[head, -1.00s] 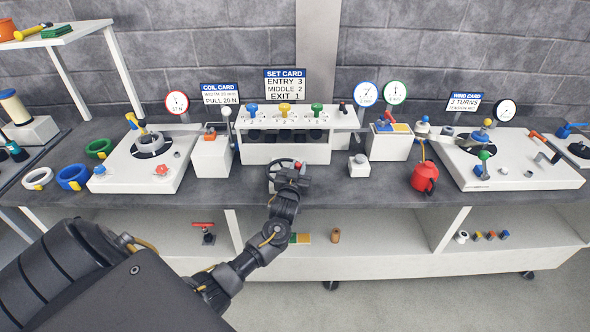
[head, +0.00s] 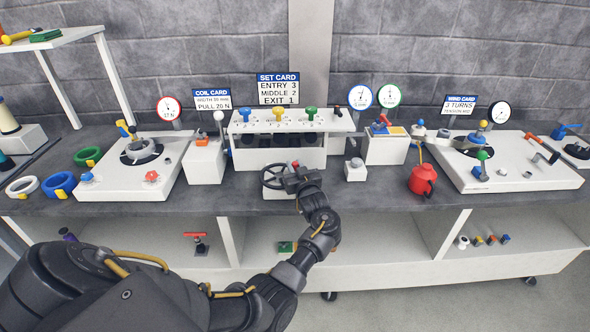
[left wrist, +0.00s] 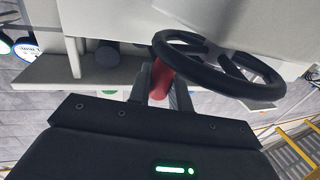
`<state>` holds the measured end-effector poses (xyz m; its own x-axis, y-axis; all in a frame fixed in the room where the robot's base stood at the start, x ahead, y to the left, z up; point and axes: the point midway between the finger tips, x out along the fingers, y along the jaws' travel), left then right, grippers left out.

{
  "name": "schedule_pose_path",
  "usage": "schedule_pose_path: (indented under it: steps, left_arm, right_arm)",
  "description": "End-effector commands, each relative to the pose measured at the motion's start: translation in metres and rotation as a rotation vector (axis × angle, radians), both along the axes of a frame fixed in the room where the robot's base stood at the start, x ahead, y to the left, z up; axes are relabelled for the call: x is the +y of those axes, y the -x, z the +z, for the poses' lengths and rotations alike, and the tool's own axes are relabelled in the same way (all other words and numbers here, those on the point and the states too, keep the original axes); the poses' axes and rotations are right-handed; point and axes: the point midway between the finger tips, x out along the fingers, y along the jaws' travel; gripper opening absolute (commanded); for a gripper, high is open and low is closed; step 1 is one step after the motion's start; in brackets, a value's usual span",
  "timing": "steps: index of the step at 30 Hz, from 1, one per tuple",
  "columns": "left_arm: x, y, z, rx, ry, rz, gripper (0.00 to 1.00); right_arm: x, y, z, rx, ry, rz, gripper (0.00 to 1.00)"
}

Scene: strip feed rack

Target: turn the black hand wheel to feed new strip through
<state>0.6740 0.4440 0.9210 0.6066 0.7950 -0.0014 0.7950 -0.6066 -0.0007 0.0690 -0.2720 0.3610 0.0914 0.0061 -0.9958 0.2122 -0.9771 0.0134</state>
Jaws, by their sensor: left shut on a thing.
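The black hand wheel (head: 272,179) is on the front of the white feed rack (head: 278,158), below its blue, yellow and green knobs. In the left wrist view the wheel's dark rim (left wrist: 214,64) and spokes show close up. My left gripper (head: 293,178) is at the wheel's right side. It is shut on the wheel's red handle (left wrist: 160,80), which shows between the fingers in the left wrist view. My right gripper is not in view.
A set card (head: 278,88) stands behind the rack. A white coil plate (head: 120,185) is at left and a winding plate (head: 520,178) at right. A small white box (head: 355,171) and a red can (head: 422,181) stand right of the wheel. Bare bench lies between them.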

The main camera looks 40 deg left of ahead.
Motion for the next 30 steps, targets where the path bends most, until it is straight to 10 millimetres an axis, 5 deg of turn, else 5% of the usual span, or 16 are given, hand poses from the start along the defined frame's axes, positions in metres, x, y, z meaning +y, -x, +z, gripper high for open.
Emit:
schedule_pose_path:
  steps: [9,10,14,23,30]
  left_arm:
    - [0.001,-0.001,0.003,-0.005,-0.003,0.0,0.0]
    - [0.001,-0.001,0.003,-0.005,-0.003,0.0,0.22]
    - [0.001,-0.001,0.003,-0.004,-0.002,0.0,0.39]
    - [-0.001,0.0,0.001,-0.002,-0.001,-0.001,0.4]
    - [-0.026,0.019,-0.001,-0.004,0.002,-0.003,0.4]
  right_arm:
    - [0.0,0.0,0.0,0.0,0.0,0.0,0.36]
    - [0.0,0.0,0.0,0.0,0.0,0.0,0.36]
    - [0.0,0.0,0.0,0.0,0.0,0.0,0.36]
    - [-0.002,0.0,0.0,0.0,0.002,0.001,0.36]
    - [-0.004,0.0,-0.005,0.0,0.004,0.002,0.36]
